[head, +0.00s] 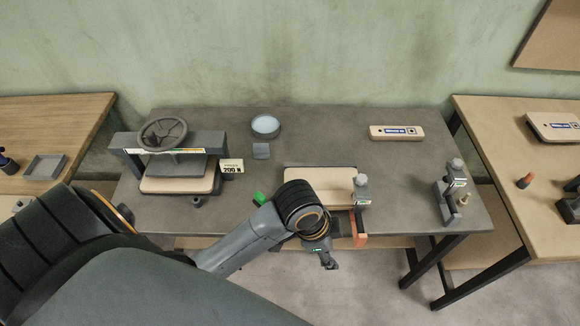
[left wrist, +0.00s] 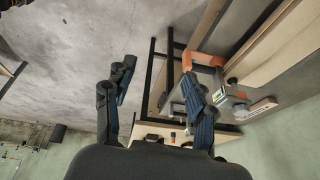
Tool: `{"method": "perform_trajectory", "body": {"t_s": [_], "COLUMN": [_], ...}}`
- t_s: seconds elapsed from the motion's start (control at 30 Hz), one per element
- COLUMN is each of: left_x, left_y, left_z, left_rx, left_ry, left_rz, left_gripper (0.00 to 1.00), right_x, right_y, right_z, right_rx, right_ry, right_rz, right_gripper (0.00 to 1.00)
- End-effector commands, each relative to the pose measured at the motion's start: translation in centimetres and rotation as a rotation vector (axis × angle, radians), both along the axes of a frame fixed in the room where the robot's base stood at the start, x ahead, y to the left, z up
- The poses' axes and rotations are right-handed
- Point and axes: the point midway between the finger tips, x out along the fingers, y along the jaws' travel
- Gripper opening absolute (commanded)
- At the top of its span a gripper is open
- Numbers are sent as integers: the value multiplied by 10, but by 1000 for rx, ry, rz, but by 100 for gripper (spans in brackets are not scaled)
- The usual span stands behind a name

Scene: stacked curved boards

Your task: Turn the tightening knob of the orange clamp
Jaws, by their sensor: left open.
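The orange clamp (head: 360,240) grips the front edge of the board stack (head: 320,178) on the middle table. A grey block with a label and a rounded grey top (head: 360,180) stands at its upper end. The clamp also shows in the left wrist view (left wrist: 203,59), beside and partly behind the finger on the right. Which part there is the tightening knob is hard to tell. My left gripper (head: 328,258) is open and empty, left of the clamp and in front of the table edge. Its two spread fingers show in the left wrist view (left wrist: 158,78). My right gripper is out of view.
A second clamp (head: 447,195) stands at the table's right edge. A press with a handwheel (head: 163,134) stands at the left, near a "200 N" sign (head: 231,167). A round dish (head: 265,126) and a labelled board (head: 396,132) lie behind. The table's right middle is clear.

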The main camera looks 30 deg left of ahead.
Motion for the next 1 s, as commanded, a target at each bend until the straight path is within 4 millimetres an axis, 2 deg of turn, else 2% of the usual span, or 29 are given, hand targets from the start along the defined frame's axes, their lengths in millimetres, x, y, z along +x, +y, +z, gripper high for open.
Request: {"method": "perform_trajectory", "body": {"t_s": [0.23, 0.6, 0.8, 1.0], "left_x": [-22, -41, -47, -49], "left_y": [25, 56, 64, 67], "left_z": [-37, -97, -117, -123], "left_rx": [-27, -13, -6, -4], "left_ry": [44, 76, 82, 84], "left_rz": [306, 571, 636, 657], "left_gripper": [55, 55, 55, 55], "right_x": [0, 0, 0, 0], "right_y": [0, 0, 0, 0], "right_z": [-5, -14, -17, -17], "right_rx": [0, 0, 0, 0], "right_ry": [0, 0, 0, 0], "right_rz": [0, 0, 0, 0], "right_gripper": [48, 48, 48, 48]}}
